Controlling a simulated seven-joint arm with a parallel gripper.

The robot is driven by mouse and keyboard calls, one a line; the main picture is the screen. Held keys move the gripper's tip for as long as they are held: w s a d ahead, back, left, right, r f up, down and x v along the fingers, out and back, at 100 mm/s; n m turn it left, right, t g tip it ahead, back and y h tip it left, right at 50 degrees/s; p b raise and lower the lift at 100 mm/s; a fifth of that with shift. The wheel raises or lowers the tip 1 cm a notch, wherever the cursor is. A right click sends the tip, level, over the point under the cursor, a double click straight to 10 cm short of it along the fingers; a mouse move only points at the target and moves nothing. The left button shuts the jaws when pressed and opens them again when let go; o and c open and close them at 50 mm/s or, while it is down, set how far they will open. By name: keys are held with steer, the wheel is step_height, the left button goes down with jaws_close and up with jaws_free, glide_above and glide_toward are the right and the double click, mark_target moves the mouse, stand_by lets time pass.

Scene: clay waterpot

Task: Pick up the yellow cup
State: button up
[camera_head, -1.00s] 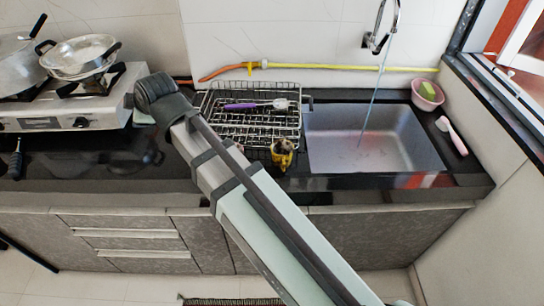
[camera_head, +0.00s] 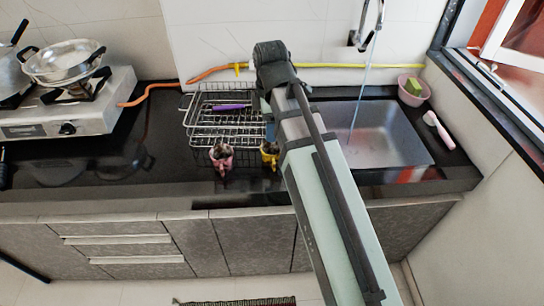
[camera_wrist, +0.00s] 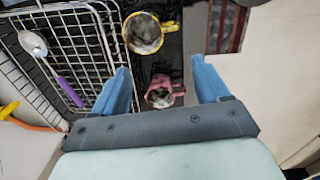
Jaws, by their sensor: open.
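The yellow cup (camera_head: 268,152) stands on the black counter in front of the wire rack, partly hidden behind my arm in the head view. In the wrist view the yellow cup (camera_wrist: 145,33) is at the top, seen from above, with a dark and pale inside. A pink cup (camera_head: 222,156) stands to its left. In the wrist view the pink cup (camera_wrist: 163,92) appears between my fingers, below them in depth. My gripper (camera_wrist: 163,80) is open, its two blue fingers apart with nothing visibly held. The yellow cup lies beyond the fingertips in that view.
A wire dish rack (camera_head: 212,122) holding a purple-handled utensil (camera_head: 230,107) is behind the cups. A sink (camera_head: 375,137) with running water is to the right. A stove with pans (camera_head: 65,62) is at left. Bare black counter (camera_head: 120,170) lies left of the cups.

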mark_target(274, 159)
steer(key=shift+g, duration=0.3)
steer(key=shift+s+d+f, duration=0.15)
steer(key=shift+d+f, duration=0.1)
steer(key=shift+f, duration=1.25)
steer(key=shift+s+d+f, duration=0.15)
steer(key=shift+d+f, duration=0.05)
steer(key=shift+f, duration=1.35)
steer(key=shift+s+d+f, duration=0.15)
steer(key=shift+d+f, duration=0.1)
steer(key=shift+f, duration=1.25)
steer(key=shift+f, duration=0.1)
steer(key=shift+s+a+f, duration=0.1)
steer(key=shift+a+f, duration=0.05)
steer(key=shift+f, duration=2.35)
steer(key=shift+c, duration=0.3)
jaws_close()
steer(key=shift+r, duration=0.1)
